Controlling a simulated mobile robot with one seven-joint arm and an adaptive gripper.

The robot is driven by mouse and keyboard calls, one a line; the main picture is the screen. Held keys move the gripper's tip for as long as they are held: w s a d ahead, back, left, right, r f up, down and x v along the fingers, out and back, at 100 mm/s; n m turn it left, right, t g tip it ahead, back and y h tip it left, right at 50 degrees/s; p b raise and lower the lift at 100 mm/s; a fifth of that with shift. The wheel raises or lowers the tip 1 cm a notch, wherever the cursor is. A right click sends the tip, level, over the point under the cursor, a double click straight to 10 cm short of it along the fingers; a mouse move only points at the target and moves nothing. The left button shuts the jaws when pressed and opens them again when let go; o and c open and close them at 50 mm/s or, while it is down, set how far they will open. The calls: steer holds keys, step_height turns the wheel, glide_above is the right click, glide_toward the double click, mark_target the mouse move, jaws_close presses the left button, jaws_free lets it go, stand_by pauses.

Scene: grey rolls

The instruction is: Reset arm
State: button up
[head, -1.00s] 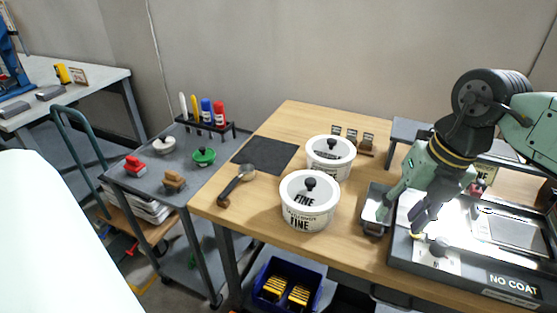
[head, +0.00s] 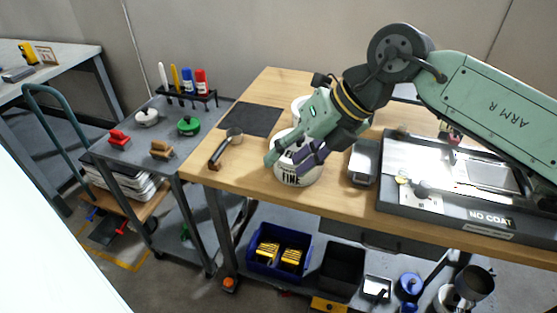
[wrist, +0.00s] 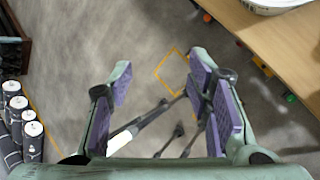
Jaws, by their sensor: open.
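My gripper (head: 291,161) is open in the head view, in front of and over the white tub marked FINE (head: 303,177), partly hiding it. I cannot tell whether it touches the tub. My green arm reaches in from the right of the head view, over the bench.
The wooden bench (head: 222,172) holds a second white tub (head: 298,106) mostly hidden behind my gripper, a black mat (head: 250,119), a scoop (head: 225,148), a metal tray (head: 363,162) and the NO COAT station (head: 450,210). A grey cart (head: 150,133) stands left.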

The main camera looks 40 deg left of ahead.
steer(key=shift+s+a+r, duration=0.15)
steer(key=shift+s+a, duration=0.3)
steer(key=shift+s, duration=0.2)
